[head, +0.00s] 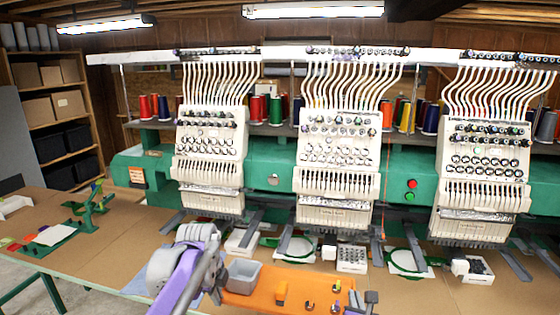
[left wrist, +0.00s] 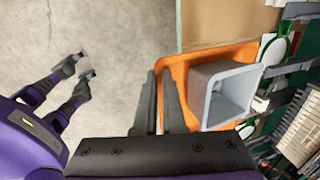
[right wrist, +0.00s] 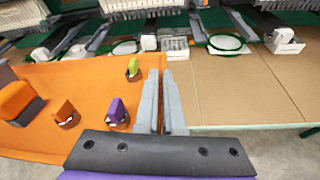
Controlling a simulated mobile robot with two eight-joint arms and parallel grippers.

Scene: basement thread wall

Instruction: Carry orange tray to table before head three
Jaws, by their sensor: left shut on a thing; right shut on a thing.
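The orange tray (head: 262,299) is at the bottom middle of the head view, in front of the left and middle embroidery heads. It carries a grey bin (head: 243,276), an orange block (head: 281,293) and several small colored pieces. My left gripper (left wrist: 167,98) is shut on the tray's edge beside the bin. My right gripper (right wrist: 165,95) is shut on the opposite edge, near the green and purple pieces. The rightmost of the three heads in view (head: 483,165) has brown table surface (head: 430,298) before it. The tray's near edge is cut off in the head view.
White-and-green hoops (head: 408,262) and small white boxes (head: 351,259) stand along the table under the heads. A green stand (head: 90,208) and papers are on the left table part. In the right wrist view, the table right of the tray is bare (right wrist: 250,95).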

